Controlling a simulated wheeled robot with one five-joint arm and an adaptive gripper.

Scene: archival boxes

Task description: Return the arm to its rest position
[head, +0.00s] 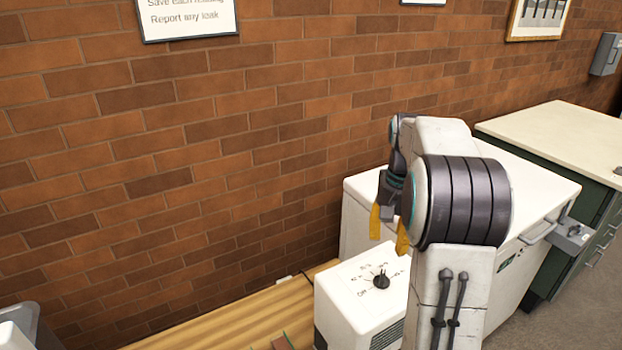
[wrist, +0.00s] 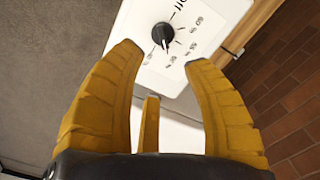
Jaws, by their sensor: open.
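My gripper (head: 389,232) has yellow fingers and hangs in front of the white chest-like appliance, left of my arm's large dark joint. In the wrist view my gripper (wrist: 165,65) is open, with its fingers spread and nothing between them. A white box with a black dial knob (head: 381,281) stands below my gripper in the head view. The same dial knob (wrist: 163,34) shows beyond the fingertips in the wrist view, apart from them. My arm hides part of the white box and the appliance.
A wooden bench top (head: 232,318) runs along the brick wall (head: 200,150). A white appliance (head: 540,190) with a handle stands behind my arm. A green cabinet with a pale top (head: 560,135) is at the right. Grey floor (head: 575,290) is clear at the lower right.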

